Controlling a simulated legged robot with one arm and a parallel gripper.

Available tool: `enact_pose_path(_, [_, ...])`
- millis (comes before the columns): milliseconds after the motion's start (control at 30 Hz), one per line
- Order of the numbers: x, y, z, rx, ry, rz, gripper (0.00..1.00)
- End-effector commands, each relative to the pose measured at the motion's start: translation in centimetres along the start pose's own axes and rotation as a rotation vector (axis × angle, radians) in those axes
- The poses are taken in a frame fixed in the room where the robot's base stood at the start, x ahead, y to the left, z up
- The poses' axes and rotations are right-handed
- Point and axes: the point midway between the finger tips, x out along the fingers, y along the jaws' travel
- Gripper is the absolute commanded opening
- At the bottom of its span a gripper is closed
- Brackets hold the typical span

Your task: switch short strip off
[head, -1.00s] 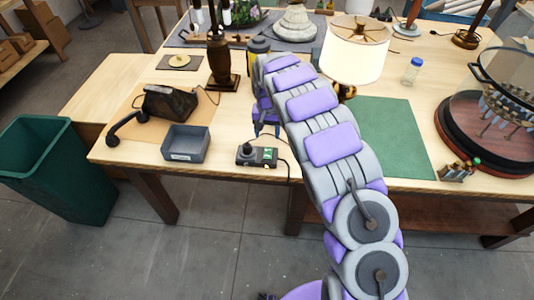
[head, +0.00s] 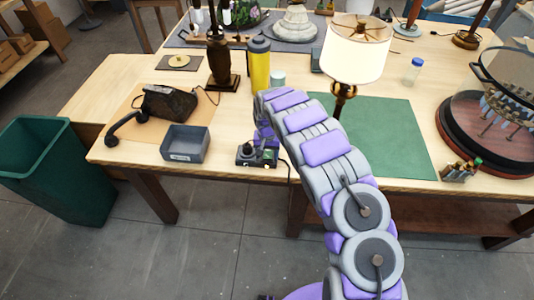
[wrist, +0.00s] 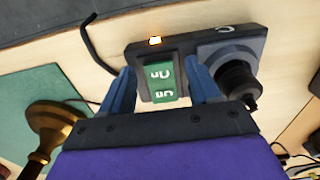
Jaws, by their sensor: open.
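The short strip (head: 243,161) is a small dark grey power strip near the table's front edge, with a black plug (head: 246,149) at its left end. In the wrist view the strip (wrist: 190,45) shows a green rocker switch (wrist: 162,84) with white markings and a glowing amber light (wrist: 155,41). The black plug (wrist: 237,78) sits in its socket on the right. My gripper (wrist: 163,72) is open, one blue finger on each side of the switch. I cannot tell whether the fingers touch it. In the head view my gripper (head: 268,141) is low over the strip's right part.
A grey bin (head: 186,144) and an old telephone (head: 168,104) lie left of the strip. A yellow bottle (head: 259,68) stands behind it. A lit lamp (head: 356,55) and green mat (head: 385,130) are to the right. A black cord (wrist: 88,40) runs from the strip.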

Motion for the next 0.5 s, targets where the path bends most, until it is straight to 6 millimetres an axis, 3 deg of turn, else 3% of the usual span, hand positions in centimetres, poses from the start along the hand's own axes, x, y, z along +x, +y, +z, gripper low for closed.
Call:
enact_pose_path(100, [-0.02, 0.01, 0.0, 0.0, 0.0, 0.0, 0.61])
enact_pose_path(500, [-0.04, 0.01, -0.01, 0.0, 0.0, 0.0, 0.22])
